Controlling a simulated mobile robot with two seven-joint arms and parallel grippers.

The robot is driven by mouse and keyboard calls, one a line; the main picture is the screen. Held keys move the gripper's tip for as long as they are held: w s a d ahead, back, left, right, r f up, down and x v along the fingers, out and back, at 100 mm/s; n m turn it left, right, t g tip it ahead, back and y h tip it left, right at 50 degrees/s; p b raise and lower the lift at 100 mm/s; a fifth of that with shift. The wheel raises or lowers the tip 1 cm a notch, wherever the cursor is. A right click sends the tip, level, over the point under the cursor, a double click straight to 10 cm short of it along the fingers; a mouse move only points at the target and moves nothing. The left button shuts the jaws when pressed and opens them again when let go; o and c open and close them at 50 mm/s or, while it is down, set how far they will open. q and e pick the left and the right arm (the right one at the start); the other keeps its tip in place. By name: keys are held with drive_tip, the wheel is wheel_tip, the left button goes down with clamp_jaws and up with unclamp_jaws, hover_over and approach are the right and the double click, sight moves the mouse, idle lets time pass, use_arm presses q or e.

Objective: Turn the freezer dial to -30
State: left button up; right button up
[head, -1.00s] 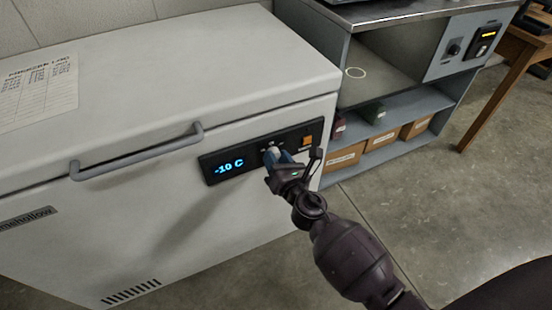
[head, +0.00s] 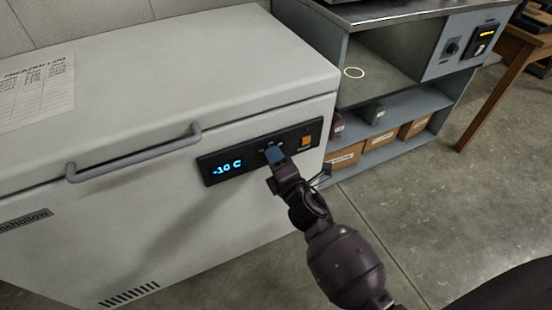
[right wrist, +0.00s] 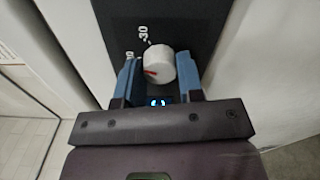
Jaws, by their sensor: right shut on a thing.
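The freezer (head: 150,90) stands at the left with a dark control panel (head: 228,166) on its front. Its display (head: 227,167) reads -10 C in blue. My right gripper (head: 274,153) is at the panel and hides the dial in the head view. In the right wrist view the white round dial (right wrist: 160,66) sits between the blue fingers of my right gripper (right wrist: 158,75), which is shut on it. The dial's red mark points left. A "-30" label (right wrist: 143,33) shows above the dial, and another label at the left is partly hidden. My left gripper is not in view.
An orange switch (head: 306,142) is on the panel, right of the dial. A grey handle bar (head: 133,157) juts out left of the panel. A grey shelf unit (head: 400,110) with boxes stands right of the freezer. Bare floor lies in front.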

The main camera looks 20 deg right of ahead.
use_arm(q)
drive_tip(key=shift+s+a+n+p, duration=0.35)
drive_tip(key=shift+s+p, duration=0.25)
drive_tip(key=shift+p, duration=0.5)
use_arm(e)
drive_tip(key=shift+m, duration=4.2)
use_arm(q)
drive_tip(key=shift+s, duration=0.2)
use_arm(e)
drive_tip(key=o, duration=0.9)
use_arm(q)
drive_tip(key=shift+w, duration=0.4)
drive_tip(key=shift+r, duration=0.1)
use_arm(e)
drive_tip(key=shift+s, duration=0.1)
